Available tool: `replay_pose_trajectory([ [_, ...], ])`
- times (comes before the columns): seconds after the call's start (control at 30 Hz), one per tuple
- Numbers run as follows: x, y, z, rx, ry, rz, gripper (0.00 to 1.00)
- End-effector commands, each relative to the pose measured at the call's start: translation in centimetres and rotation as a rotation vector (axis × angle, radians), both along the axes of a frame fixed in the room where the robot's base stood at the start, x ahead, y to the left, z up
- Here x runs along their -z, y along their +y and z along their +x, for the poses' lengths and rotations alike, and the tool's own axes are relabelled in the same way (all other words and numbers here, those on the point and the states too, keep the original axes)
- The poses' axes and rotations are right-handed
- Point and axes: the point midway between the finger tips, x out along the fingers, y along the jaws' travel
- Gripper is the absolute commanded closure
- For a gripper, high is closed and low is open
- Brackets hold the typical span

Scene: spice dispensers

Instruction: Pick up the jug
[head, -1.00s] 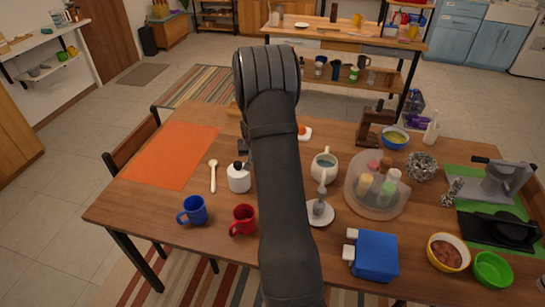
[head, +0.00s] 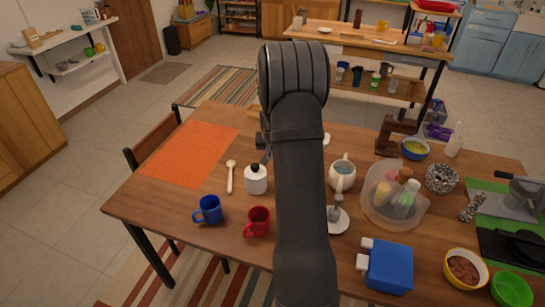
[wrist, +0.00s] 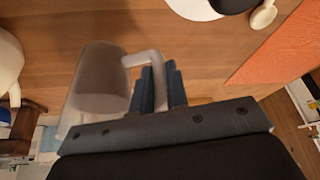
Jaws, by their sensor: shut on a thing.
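A translucent grey jug (wrist: 98,82) with a squared loop handle (wrist: 140,58) is at the left of the wrist view. My gripper (wrist: 161,82) is shut on its handle, with the blue-grey fingers around one side of the loop. The jug's lower part is hidden behind the gripper body. I cannot tell whether its base touches the table. In the head view my arm hides the jug and most of the gripper; only a dark edge shows left of the arm.
The orange mat (head: 190,153) is bare.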

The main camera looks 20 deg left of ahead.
Motion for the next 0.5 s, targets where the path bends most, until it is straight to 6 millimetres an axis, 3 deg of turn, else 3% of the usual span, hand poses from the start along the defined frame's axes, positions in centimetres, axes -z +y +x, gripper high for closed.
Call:
replay_pose_trajectory([
  [0.5, -3.7, -5.7, -0.7, 0.002, -0.004, 0.001, 1.0],
])
